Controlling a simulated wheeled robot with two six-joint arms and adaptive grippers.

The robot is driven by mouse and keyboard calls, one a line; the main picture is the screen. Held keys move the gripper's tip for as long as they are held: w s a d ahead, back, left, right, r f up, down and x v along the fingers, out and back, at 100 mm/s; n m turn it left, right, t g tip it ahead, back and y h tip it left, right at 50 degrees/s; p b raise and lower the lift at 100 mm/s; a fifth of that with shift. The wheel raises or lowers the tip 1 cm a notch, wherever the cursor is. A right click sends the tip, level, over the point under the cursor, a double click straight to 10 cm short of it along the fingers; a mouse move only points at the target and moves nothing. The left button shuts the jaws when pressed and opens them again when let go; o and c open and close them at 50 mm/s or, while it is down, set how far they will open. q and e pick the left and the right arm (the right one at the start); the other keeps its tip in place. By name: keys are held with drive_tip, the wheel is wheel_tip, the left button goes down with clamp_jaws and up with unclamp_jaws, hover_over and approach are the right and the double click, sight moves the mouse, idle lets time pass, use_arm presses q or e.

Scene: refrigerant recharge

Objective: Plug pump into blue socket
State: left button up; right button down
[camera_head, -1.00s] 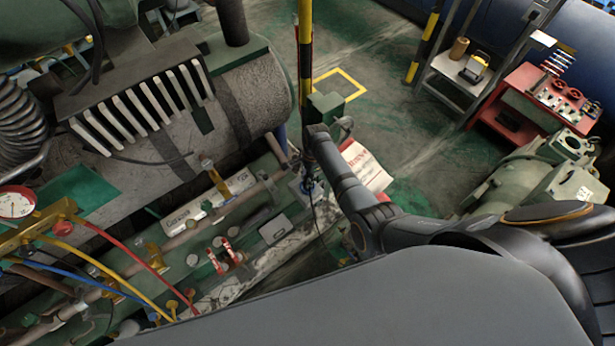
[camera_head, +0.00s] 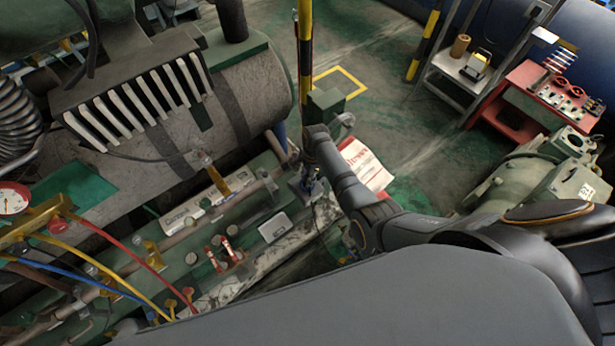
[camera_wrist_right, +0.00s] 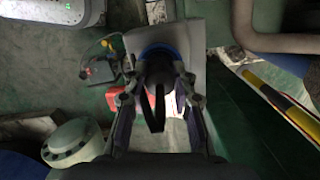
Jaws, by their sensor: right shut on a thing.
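My right gripper (camera_head: 308,186) points down beside the green machine frame, at the middle of the head view. In the right wrist view the gripper (camera_wrist_right: 158,84) is shut on a black plug (camera_wrist_right: 157,70) with a dark cable hanging from it. A blue socket ring (camera_wrist_right: 181,60) shows around the plug's far end, on a grey box (camera_wrist_right: 190,38). The plug lines up with the ring and covers its middle; I cannot tell how deep it sits. The pump itself is not clearly identifiable. My left gripper is not in view.
A yellow-black post (camera_head: 305,60) stands just behind the right gripper. A white-and-red paper (camera_head: 366,166) lies beside my right arm. Hoses (camera_head: 110,238) and a gauge (camera_head: 12,200) are at left. A red cart (camera_head: 520,105) stands at right. Green floor (camera_head: 420,140) is open between.

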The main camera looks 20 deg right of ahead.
drive_tip(key=shift+f+b, duration=0.35)
drive_tip(key=shift+f, duration=0.2)
drive_tip(key=c, duration=1)
unclamp_jaws()
drive_tip(key=r, duration=0.4)
drive_tip(key=d+r, duration=0.1)
drive_tip(key=r, duration=0.7)
drive_tip(key=shift+w+d, duration=0.15)
drive_tip(key=shift+d, duration=0.1)
